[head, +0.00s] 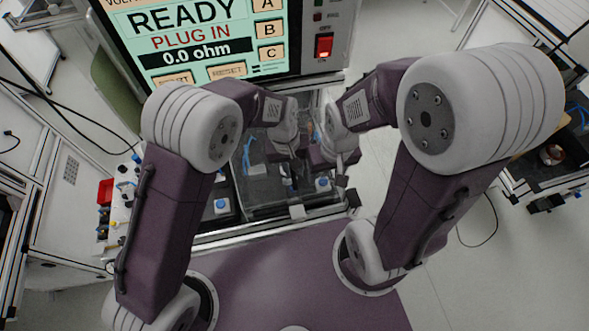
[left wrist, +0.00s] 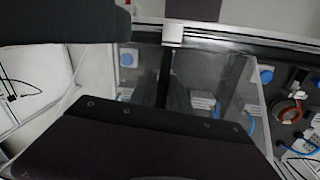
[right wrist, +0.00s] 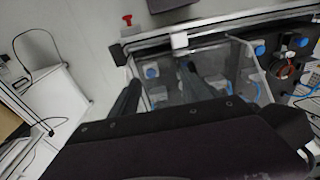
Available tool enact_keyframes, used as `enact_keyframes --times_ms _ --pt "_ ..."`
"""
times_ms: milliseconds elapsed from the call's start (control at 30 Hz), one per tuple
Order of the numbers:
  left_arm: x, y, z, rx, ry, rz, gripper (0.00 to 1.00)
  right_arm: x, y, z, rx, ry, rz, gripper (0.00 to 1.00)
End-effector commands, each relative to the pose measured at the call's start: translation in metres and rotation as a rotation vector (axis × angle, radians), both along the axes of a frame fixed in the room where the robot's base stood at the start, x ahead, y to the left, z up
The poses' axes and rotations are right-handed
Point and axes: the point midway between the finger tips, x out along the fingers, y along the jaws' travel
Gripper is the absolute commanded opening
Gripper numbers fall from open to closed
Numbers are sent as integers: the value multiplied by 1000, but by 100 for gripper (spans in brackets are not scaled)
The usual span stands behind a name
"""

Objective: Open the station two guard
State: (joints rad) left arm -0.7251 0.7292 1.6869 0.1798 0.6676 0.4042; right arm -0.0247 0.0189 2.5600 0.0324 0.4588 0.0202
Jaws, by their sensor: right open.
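A clear guard (head: 258,190) with a light frame stands below the tester screen, between my arms. In the right wrist view the guard (right wrist: 215,85) looks closed, with blue-capped parts behind its panels. A small white block (head: 297,212) sits at its near edge; it also shows in the left wrist view (left wrist: 172,33) and the right wrist view (right wrist: 179,41). My left gripper (head: 288,184) hangs over the guard; its fingers are dark and partly hidden, so its opening is unclear. My right gripper (head: 338,178) is open and empty near the guard's right side. Contact with the guard cannot be judged.
The tester screen (head: 190,38) reads READY, PLUG IN and 0.0 ohm, with a red switch (head: 324,46) at its right. A blue button (head: 221,205) sits left of the guard. A red bin (head: 105,192) stands at far left. Open floor lies at right.

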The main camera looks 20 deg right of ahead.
Motion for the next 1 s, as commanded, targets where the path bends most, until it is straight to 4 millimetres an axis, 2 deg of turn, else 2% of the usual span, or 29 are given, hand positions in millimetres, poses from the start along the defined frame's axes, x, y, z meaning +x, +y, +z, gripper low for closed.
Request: enact_keyframes --times_ms 33,200,400,933,1000 --pt "2 0 8 -6 -6 2 22 0 0 -7 0 0 0 56" --pt "3 5 46 -6 -7 1 22 0 0 -18 0 0 0 56" --pt "2 9 74 -3 -2 0 22 0 0 -22 0 0 0 56" --pt "3 10 77 -2 -1 1 22 0 0 -21 0 0 0 56" --pt "8 16 73 -4 -3 21 22 0 0 -26 0 0 0 56"
